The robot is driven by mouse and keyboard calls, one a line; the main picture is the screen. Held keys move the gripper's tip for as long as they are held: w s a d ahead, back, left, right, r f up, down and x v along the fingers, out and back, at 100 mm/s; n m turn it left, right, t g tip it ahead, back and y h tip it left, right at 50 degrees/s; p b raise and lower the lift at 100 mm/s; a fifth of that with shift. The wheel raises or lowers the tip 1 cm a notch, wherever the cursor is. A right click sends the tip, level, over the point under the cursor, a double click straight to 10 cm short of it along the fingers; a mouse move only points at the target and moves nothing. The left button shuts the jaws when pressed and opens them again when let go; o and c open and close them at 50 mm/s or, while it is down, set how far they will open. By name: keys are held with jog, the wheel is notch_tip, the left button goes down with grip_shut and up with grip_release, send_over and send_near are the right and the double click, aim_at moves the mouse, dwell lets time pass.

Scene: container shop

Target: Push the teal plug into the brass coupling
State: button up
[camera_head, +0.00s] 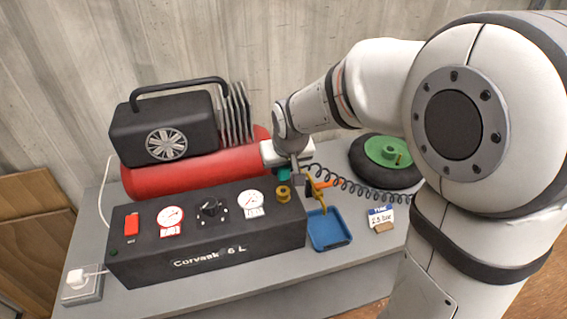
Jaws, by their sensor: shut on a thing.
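The teal plug (284,174) shows only in part, just below my gripper (291,178), whose jaws are shut on it. My gripper points down and hides much of the plug. The brass coupling (283,194) stands on the top right end of the black control box. In the picture the plug is just above and behind the coupling, and a small gap seems to show between them. I cannot tell from this view how well they line up.
A yellow and orange air tool (318,189) is just right of my gripper, above a blue tray (330,244). A black coiled hose (350,188) runs right towards a wheel with a green hub (388,151). The red tank (190,178) stands behind the black box (150,255).

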aim_at(283, 180)
jog(key=shift+f+b, duration=0.85)
jog(key=shift+f, duration=0.8)
jog(key=shift+s+b, duration=0.1)
jog(key=shift+b, duration=0.3)
dwell(0.9)
jog(key=shift+f+b, duration=0.5)
jog(key=shift+f, duration=0.05)
jog(key=o, duration=1)
jog(key=v, duration=0.7)
jog(key=shift+s+d+r, duration=0.1)
jog(key=shift+s+r, duration=0.15)
jog(key=shift+r, duration=0.1)
